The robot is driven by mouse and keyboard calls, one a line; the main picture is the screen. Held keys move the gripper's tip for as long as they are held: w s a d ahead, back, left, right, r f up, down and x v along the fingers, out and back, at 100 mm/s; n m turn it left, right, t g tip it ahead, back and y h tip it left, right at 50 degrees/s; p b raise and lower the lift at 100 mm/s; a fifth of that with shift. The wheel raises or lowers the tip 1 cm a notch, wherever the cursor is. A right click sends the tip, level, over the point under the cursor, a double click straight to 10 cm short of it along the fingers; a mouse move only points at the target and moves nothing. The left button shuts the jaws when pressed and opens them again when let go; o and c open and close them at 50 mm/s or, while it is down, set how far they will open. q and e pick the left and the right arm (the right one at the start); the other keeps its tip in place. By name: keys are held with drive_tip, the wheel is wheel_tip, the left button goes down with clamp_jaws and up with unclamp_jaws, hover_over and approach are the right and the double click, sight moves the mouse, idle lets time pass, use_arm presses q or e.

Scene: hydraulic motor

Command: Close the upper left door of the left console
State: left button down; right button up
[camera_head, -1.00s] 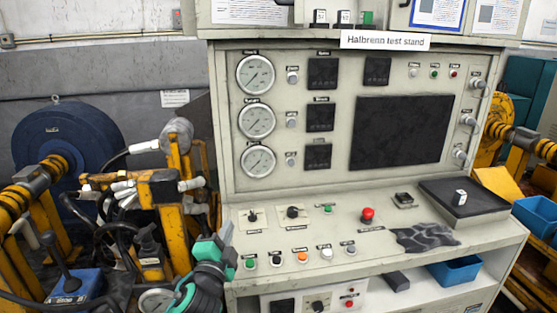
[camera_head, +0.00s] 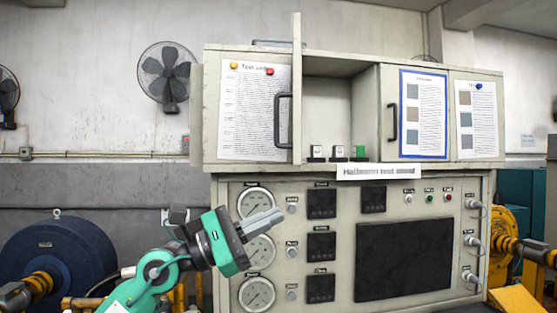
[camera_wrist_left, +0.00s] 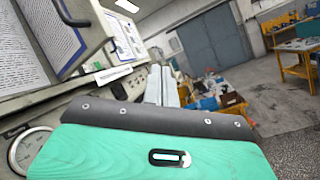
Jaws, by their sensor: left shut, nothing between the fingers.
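The left console (camera_head: 335,245) fills the middle of the head view, with a cabinet along its top. A cabinet door (camera_head: 297,60) stands swung out, seen nearly edge-on, its dark handle (camera_head: 283,120) on its left side. To its right an open compartment (camera_head: 325,105) shows. My left gripper (camera_head: 275,217) is shut and empty, in front of the gauges, below the cabinet and apart from the door. Its fingers point right. In the left wrist view the shut fingers (camera_wrist_left: 160,85) point away from the camera. My right gripper is not in view.
A panel with a pinned sheet (camera_head: 250,110) is left of the open door. Closed doors with sheets (camera_head: 423,115) are on the right. Small blocks (camera_head: 338,152) stand on the ledge under the compartment. A wall fan (camera_head: 167,72) hangs behind, left.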

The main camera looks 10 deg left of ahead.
use_arm(q)
drive_tip(key=a+r+m+t+y, duration=0.4)
drive_tip(key=a+r+m+y, duration=0.1)
drive_tip(key=a+r+y, duration=0.5)
drive_tip(key=w+d+r+p, duration=0.1)
drive_tip(key=w+d+p, duration=0.5)
drive_tip(key=w+d, duration=0.3)
drive_tip(key=shift+d+h+p, duration=0.3)
drive_tip(key=shift+d+p, duration=0.1)
drive_tip(key=shift+d, duration=0.2)
